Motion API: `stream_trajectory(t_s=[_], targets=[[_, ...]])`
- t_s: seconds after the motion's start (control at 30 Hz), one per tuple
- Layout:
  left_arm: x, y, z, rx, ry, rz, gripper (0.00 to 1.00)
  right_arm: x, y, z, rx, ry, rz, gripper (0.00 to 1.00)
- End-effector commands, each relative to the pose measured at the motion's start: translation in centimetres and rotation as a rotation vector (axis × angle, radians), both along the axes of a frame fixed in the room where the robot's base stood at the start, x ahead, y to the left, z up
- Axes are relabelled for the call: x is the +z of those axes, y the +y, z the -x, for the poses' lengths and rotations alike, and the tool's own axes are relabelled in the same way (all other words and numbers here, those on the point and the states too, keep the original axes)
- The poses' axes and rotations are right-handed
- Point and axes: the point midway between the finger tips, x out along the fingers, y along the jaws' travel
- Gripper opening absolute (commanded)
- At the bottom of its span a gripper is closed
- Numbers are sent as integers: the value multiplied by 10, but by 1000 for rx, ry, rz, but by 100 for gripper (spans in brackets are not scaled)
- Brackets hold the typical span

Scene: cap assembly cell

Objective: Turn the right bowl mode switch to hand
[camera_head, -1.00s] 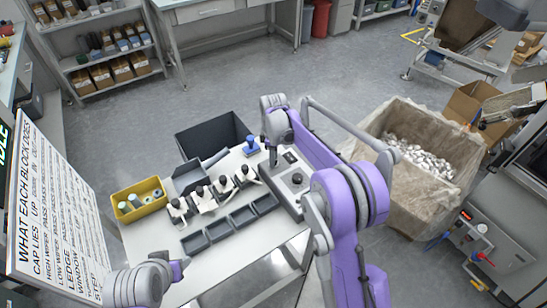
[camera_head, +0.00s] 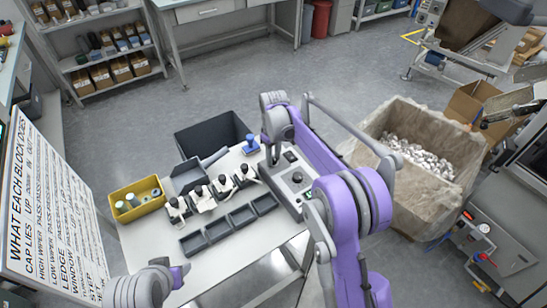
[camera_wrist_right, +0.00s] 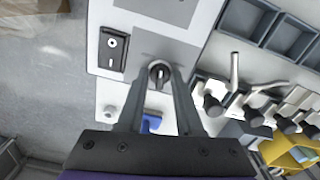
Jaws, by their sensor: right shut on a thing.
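The control panel (camera_head: 285,185) stands on the right part of the white table. My right gripper (camera_wrist_right: 159,70) is at its far left part, pointing down. In the right wrist view its two dark fingers are shut on a round dark switch knob (camera_wrist_right: 159,78) with a pale pointer line. The knob's label cannot be read. In the head view my right gripper (camera_head: 272,152) hides this knob. A black switch block (camera_wrist_right: 112,48) is beside the fingers, apart from them. Of my left arm only a link shows at the bottom left; its fingers are out of sight.
Another round knob (camera_head: 297,178) is on the nearer part of the panel. A blue-handled item (camera_head: 250,145) stands close to my right gripper. Several levered fixtures (camera_head: 222,185), grey trays (camera_head: 218,229) and a yellow bin (camera_head: 138,198) fill the table. A large scrap box (camera_head: 395,185) stands right.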

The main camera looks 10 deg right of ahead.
Motion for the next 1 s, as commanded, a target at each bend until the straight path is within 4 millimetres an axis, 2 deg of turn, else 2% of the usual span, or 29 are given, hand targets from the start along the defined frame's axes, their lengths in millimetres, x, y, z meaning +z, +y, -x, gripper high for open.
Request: stream_trajectory(t_s=[0.6, 1.0], targets=[[-14, 0, 5, 0, 9, 0, 50, 0, 0, 0, -582, 0, 0, 0], [-18, 0, 6, 0, 12, 0, 50, 0, 0, 0, -881, 0, 0, 0]])
